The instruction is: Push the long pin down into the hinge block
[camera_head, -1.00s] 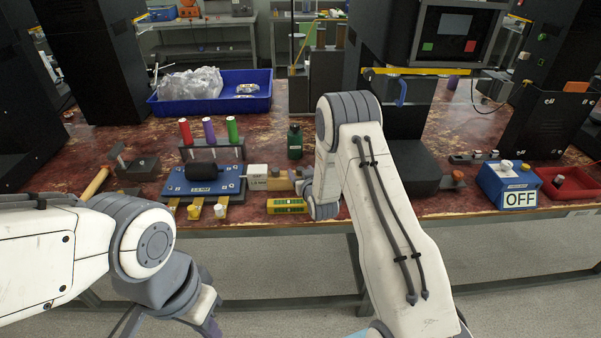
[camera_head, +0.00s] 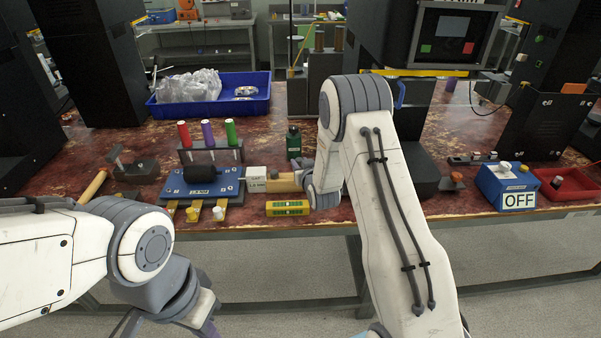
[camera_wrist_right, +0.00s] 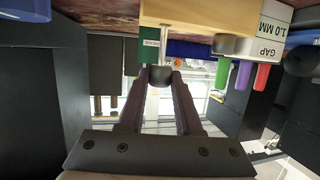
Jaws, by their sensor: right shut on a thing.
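The hinge block (camera_head: 283,183) is a tan block near the table's front edge, beside a white box marked 1.0 MM (camera_head: 256,176). The block also shows at the top of the upside-down right wrist view (camera_wrist_right: 215,14). My right gripper (camera_head: 302,168) is at the block's right end; its fingertips (camera_wrist_right: 160,78) are shut on the dark round head of the long pin (camera_wrist_right: 161,77). A thin length of pale shaft shows between the head and the block. Whether its tip is inside the block is hidden. My left gripper (camera_head: 205,326) is low in the head view, its fingertips cut off.
A yellow level (camera_head: 288,208) lies in front of the block. A blue fixture plate (camera_head: 180,188) and a rack with red, purple and green handles (camera_head: 208,152) stand left. A green bottle (camera_head: 293,141) is close behind. A blue OFF box (camera_head: 507,185) is right.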

